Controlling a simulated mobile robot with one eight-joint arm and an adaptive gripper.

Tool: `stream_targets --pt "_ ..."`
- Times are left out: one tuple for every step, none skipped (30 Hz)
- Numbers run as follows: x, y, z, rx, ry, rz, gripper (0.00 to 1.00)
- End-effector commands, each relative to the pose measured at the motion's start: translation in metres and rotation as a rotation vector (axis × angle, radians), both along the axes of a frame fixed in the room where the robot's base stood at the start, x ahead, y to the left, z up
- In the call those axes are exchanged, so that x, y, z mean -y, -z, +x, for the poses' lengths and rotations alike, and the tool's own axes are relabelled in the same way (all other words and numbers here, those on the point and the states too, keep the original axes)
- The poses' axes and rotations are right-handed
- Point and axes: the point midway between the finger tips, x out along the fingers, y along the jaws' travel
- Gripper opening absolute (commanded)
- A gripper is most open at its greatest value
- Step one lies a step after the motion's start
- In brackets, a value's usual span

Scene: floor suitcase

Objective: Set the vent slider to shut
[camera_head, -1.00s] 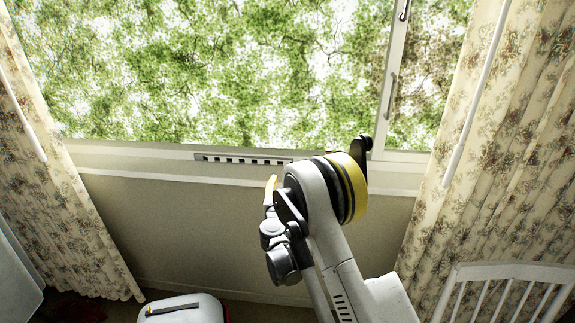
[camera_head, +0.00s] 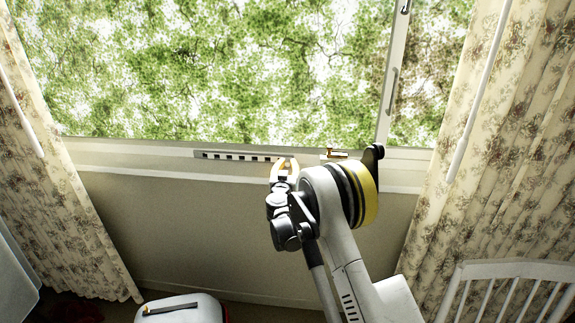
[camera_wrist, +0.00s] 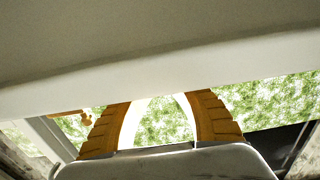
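The vent (camera_head: 225,155) is a pale narrow strip on the window frame just under the glass, with a row of dark slots open to view. Its right part is hidden behind my gripper. A similar piece shows at the left in the wrist view (camera_wrist: 70,115). My gripper (camera_head: 286,161) is open and empty, its orange fingers pointing up in front of the vent's right end. I cannot tell whether they touch it.
Flowered curtains hang at the left (camera_head: 60,200) and right (camera_head: 490,150). A white suitcase (camera_head: 182,311) with a dark handle is on the floor at the lower left. A white slatted chair back (camera_head: 510,271) stands at the lower right. The wall below the sill is clear.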

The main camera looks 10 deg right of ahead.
Motion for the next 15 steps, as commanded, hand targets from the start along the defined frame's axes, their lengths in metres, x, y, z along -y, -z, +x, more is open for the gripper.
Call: stream_targets --pt "0.000 0.000 0.000 0.000 0.000 0.000 0.00" --pt "0.000 0.000 0.000 0.000 0.000 0.000 0.00" --pt "0.000 0.000 0.000 0.000 0.000 0.000 0.00" --pt "0.000 0.000 0.000 0.000 0.000 0.000 0.00" --pt "-0.001 0.000 0.000 0.000 0.000 0.000 0.00" --pt "-0.002 0.000 0.001 0.000 -0.001 0.000 0.00" --pt "-0.005 0.000 0.001 0.000 -0.001 0.000 0.00" --pt "-0.008 0.000 0.002 0.000 -0.002 0.000 0.00" --pt "-0.013 0.000 0.004 0.000 -0.002 0.000 0.00" --pt "-0.018 0.000 0.005 0.000 -0.002 0.000 0.00" --pt "-0.021 0.000 0.006 0.000 -0.003 0.000 0.00" --pt "-0.025 0.000 0.008 0.000 -0.002 0.000 0.00" --pt "-0.027 0.000 0.008 0.000 -0.001 0.000 0.00" --pt "-0.027 0.000 0.009 0.000 -0.001 0.000 0.00" --pt "-0.027 0.000 0.009 0.000 -0.001 0.000 0.00"
